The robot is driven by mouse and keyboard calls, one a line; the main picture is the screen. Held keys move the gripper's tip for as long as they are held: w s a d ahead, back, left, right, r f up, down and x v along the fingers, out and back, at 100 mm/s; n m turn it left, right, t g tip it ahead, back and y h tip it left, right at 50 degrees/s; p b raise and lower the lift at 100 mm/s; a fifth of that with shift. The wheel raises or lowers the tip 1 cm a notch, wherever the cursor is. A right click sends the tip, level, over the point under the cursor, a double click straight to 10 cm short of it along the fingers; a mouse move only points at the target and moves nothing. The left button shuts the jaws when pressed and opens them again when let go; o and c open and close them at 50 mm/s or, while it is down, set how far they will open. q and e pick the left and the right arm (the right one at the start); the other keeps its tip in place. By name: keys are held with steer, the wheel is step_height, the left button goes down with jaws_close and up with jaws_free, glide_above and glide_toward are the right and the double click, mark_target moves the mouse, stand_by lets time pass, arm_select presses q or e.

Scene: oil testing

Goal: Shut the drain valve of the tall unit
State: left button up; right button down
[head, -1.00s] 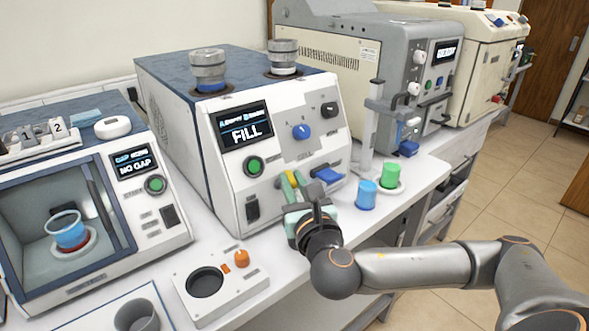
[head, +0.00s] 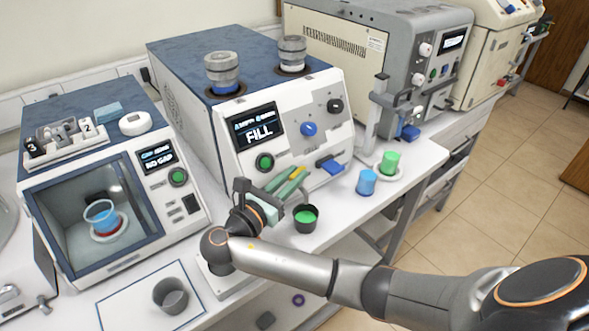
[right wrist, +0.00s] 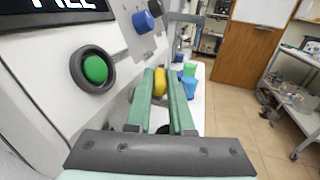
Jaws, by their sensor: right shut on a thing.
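The tall unit (head: 240,175) is a white and dark blue box with a FILL screen, seen in the head view. A yellow lever (head: 298,173) sits low on its front, right of the green button. My right gripper (head: 287,181) reaches it from the lower left, with green fingers shut on it. In the right wrist view the yellow lever (right wrist: 160,82) shows between the fingers (right wrist: 160,95), near their tips. The fingers hide part of the lever and its mount. My left gripper is out of view.
A dark cup with green inside (head: 306,219) stands just below the right gripper. A blue lever (head: 331,165) is to the right on the unit's front. Blue (head: 367,182) and green (head: 389,163) cups stand near the bench's right edge. A grey cup (head: 171,295) stands front left.

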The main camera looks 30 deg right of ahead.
steer(key=shift+w+m+g+h, duration=0.15)
steer(key=shift+m+g+h, duration=0.35)
steer(key=shift+m+g, duration=0.65)
steer(key=shift+g, duration=0.55)
steer(key=c, duration=0.8)
jaws_free()
